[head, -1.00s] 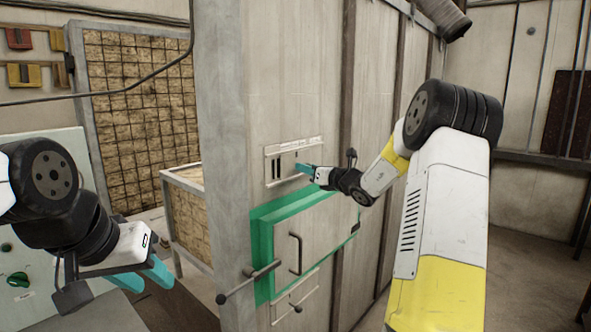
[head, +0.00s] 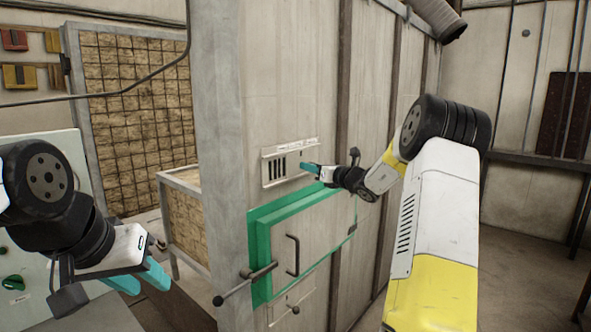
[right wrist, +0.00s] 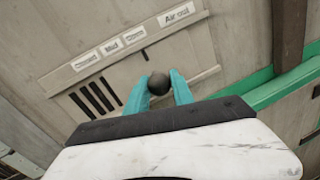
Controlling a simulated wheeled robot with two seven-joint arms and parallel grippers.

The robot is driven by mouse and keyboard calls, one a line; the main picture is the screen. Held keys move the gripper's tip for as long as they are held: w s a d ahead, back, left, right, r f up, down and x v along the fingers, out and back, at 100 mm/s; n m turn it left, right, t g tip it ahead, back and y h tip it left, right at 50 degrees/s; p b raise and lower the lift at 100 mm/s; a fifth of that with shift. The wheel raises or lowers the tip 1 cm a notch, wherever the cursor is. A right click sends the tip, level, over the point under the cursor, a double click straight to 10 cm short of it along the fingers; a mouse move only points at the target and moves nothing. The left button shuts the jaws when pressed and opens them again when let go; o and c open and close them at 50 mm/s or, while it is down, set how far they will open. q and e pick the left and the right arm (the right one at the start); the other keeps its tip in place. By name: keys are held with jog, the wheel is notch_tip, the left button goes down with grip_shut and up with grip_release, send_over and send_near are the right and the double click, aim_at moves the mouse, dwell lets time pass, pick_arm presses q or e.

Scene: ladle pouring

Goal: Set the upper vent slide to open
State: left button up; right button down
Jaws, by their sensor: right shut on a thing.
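The upper vent (head: 289,163) is a pale plate with dark slots on the wall above the green-framed door. It also shows in the right wrist view (right wrist: 205,68), with small labels above it: "Closed", "Mid", a third too blurred to read surely, and a larger "Air" label. Its slide has a dark round knob (right wrist: 158,83), roughly below the third label. My right gripper (right wrist: 159,90) is shut on the knob, a teal finger on each side; in the head view the gripper (head: 306,167) hides the knob. My left gripper (head: 145,280) is open and empty, away from the vent at lower left.
Below the vent is a door in a green frame (head: 262,258) with a bar handle (head: 293,255) and a protruding latch lever (head: 245,284). A lower vent plate (head: 292,306) sits under it.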

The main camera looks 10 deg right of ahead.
jog(key=shift+d+r, duration=0.1)
jog(key=shift+d, duration=0.15)
jog(key=c, duration=1.1)
grip_release()
jog(key=shift+w, duration=0.15)
jog(key=v, duration=0.7)
jog(key=shift+s+d, duration=0.15)
jog(key=shift+s, duration=0.25)
